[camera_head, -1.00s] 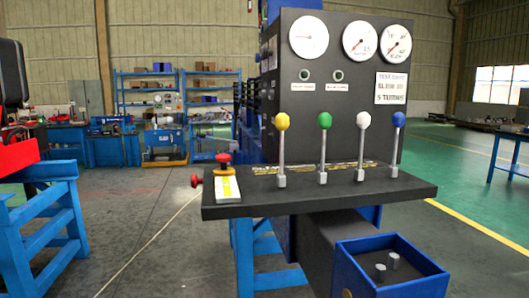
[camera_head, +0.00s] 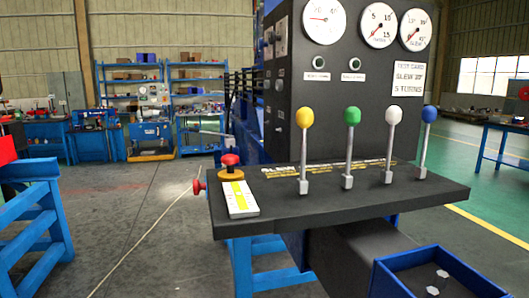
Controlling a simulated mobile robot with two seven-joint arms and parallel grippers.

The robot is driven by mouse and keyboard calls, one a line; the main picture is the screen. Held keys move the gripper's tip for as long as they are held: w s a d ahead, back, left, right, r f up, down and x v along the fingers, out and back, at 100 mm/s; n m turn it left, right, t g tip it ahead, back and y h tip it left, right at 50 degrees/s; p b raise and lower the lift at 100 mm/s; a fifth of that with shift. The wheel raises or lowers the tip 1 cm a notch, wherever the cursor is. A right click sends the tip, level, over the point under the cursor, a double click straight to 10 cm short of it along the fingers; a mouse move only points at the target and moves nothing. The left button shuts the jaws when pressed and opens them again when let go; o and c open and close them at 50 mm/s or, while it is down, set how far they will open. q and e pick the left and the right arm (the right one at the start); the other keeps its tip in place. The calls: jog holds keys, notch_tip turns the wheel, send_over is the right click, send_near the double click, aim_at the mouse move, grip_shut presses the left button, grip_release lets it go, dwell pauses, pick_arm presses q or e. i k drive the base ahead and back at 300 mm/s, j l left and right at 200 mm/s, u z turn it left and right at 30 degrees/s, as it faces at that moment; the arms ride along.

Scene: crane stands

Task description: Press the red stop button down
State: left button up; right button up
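The red stop button (camera_head: 230,160) is a red mushroom-shaped knob standing upright on a yellow-orange round base (camera_head: 231,174), at the back left of the black control desk (camera_head: 330,212). A second red knob (camera_head: 198,187) sticks out sideways from the desk's left edge. A white and yellow labelled plate (camera_head: 239,199) lies on the desk in front of the button. Neither of my grippers is in the head view, and nothing touches the button.
Levers with yellow (camera_head: 304,117), green (camera_head: 351,115), white (camera_head: 394,115) and blue (camera_head: 429,114) knobs stand right of the button. A black gauge panel (camera_head: 350,110) rises behind. A blue bin (camera_head: 400,280) sits low at right. Open floor (camera_head: 130,215) lies left of the desk.

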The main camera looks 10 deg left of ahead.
aim_at(230, 160)
jog(key=i+j+z, duration=0.15)
jog(key=j+z, duration=0.2)
jog(key=i+j+z, duration=0.1)
jog(key=j+z, duration=0.15)
jog(key=z, duration=0.15)
jog(key=i+j+z, duration=0.1)
jog(key=j+z, duration=0.15)
jog(key=j, duration=0.2)
jog(key=j+z, duration=0.25)
jog(key=j, duration=0.25)
jog(key=u, duration=0.2)
